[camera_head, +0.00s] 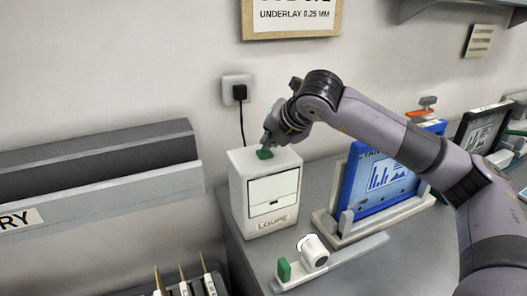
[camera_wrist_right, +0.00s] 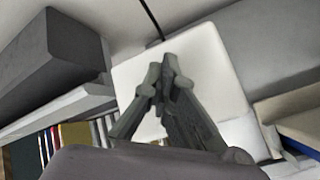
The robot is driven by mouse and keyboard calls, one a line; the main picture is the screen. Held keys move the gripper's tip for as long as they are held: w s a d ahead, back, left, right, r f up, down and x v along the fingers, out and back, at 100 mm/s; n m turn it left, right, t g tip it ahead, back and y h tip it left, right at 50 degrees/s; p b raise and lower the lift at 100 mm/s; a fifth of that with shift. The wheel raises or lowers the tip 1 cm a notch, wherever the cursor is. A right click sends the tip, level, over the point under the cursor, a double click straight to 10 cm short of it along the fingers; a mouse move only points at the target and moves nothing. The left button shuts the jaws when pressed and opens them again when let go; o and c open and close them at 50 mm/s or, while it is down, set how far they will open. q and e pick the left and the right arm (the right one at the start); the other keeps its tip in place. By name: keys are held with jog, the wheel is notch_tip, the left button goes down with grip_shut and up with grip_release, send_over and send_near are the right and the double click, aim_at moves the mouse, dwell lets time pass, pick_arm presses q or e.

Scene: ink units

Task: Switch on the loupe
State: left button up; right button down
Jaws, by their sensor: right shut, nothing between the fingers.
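The loupe (camera_head: 271,191) is a white box with a front panel and a "LOUPE" label, standing on the grey counter. A green switch (camera_head: 264,154) sits on its top, near the front left. My right gripper (camera_head: 268,146) is shut and empty, its fingertips right at the green switch; whether they touch it I cannot tell. In the right wrist view the closed fingers (camera_wrist_right: 165,75) point at the loupe's white top (camera_wrist_right: 205,65) and hide the switch. My left gripper is not in view.
A blue-framed display (camera_head: 385,180) stands in a holder to the right of the loupe. A white fixture with a green tab (camera_head: 284,269) lies in front. A cord runs up behind the loupe to a wall socket (camera_head: 238,90). A grey rail (camera_head: 100,160) is on the left.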

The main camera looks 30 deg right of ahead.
jog(key=shift+r, duration=0.25)
jog(key=shift+r+p, duration=1.25)
jog(key=shift+r, duration=1.7)
jog(key=shift+f, duration=0.1)
